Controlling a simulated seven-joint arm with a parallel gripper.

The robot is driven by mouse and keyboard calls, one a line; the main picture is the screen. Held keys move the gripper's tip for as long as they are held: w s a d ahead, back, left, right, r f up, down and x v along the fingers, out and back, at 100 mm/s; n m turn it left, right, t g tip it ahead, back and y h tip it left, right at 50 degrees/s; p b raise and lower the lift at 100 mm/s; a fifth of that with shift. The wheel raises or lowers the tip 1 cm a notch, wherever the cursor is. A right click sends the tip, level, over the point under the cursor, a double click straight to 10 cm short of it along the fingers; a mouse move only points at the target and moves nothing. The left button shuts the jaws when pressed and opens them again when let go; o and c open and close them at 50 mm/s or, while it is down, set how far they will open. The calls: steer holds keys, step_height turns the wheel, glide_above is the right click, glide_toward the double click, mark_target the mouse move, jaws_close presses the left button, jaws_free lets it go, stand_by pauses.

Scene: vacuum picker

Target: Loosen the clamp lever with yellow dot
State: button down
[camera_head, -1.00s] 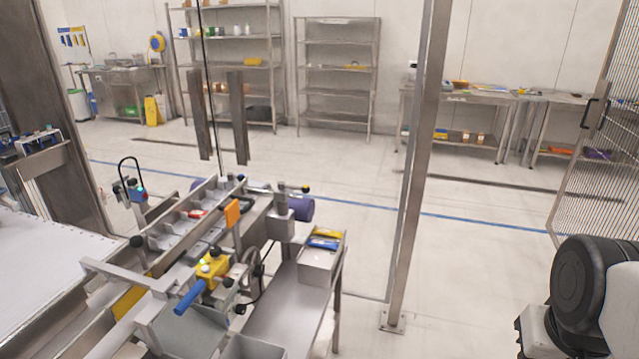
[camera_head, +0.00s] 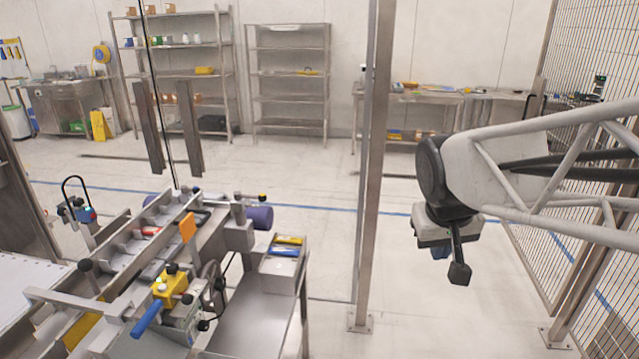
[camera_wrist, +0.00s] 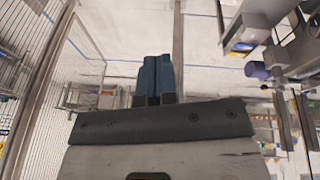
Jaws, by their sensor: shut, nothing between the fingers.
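The machine (camera_head: 170,255) with several levers stands at lower left in the head view. A lever with a dark knob that seems to carry a small yellow spot (camera_head: 262,198) sticks out at its far right end, above a purple cylinder. Other black knobs sit along the machine; their dot colours are too small to tell. My gripper (camera_head: 440,252) hangs at the right of the head view, well apart from the machine. In the wrist view its two blue fingers (camera_wrist: 155,65) are together with nothing between them.
A steel post (camera_head: 372,170) stands between my arm and the machine. A mesh fence (camera_head: 590,90) is close on the right. A side table (camera_head: 250,320) carries a box with yellow and blue items (camera_head: 284,262). Shelves and benches line the back wall. Open floor lies beneath my gripper.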

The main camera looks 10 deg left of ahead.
mark_target(254, 197)
steer(key=w+a+n+t, duration=0.2)
steer(key=w+a+n, duration=0.2)
steer(key=w+a, duration=1.55)
steer(key=w+a+f+n, duration=0.2)
steer(key=w+a+f, duration=0.1)
steer(key=a, duration=1.1)
steer(key=w+a+f+n+t+y, duration=0.1)
steer(key=w+a+f, duration=0.2)
steer(key=a, duration=1.1)
steer(key=shift+w+a+n+y, duration=0.3)
steer(key=shift+w+n, duration=0.1)
steer(key=shift+w, duration=0.7)
steer(key=shift+w+d+f, duration=0.3)
steer(key=shift+w+f, duration=1.2)
steer(key=shift+w+d+f, duration=0.3)
steer(key=shift+w+f, duration=1.15)
steer(key=shift+f, duration=0.05)
steer(key=shift+w+d+f, duration=0.3)
steer(key=shift+w+f, duration=1.2)
